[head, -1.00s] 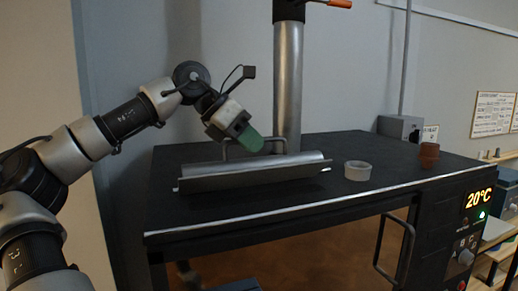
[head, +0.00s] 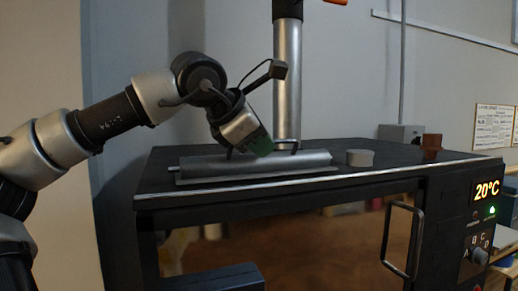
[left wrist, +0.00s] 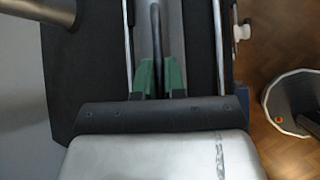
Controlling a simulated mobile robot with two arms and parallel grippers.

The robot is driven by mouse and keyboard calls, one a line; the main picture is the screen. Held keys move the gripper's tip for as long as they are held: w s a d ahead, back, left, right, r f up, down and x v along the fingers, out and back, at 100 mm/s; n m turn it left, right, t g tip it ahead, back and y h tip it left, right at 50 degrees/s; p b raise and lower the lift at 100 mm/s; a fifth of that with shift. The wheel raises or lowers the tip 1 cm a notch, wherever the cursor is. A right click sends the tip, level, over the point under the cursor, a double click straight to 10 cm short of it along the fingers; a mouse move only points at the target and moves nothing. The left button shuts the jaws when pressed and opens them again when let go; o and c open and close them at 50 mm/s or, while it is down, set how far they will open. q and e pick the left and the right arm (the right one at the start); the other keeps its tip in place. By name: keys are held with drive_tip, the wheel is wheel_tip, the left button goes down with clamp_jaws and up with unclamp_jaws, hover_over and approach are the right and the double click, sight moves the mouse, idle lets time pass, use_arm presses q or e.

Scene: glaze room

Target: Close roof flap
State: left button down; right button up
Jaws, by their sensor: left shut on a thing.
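The roof flap (head: 305,160) is a long grey metal plate on the black top of the kiln (head: 400,160). It looks nearly level in the head view, but I cannot tell whether it sits fully down. Its handle (head: 290,145) is a dark bar standing up from it. My left gripper (head: 260,147) is at the handle, above the flap. In the left wrist view, its green fingers (left wrist: 160,77) are shut on the dark bar (left wrist: 155,40). The grip hides part of the handle. My right gripper is not in view.
A metal pipe (head: 287,80) rises just behind the flap. A door handle (head: 402,245) juts from the kiln's front.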

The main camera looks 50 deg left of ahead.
use_arm(q)
drive_tip(key=shift+d+f, duration=0.15)
drive_tip(key=shift+f, duration=0.35)
drive_tip(key=c, duration=1.2)
unclamp_jaws()
drive_tip(key=shift+s+d+r, duration=0.1)
drive_tip(key=shift+d, duration=0.05)
drive_tip(key=shift+a, duration=0.2)
drive_tip(key=shift+r, duration=0.2)
drive_tip(key=b+v, duration=0.1)
drive_tip(key=v, duration=0.9)
drive_tip(key=shift+s, duration=0.2)
drive_tip(key=shift+r, duration=0.15)
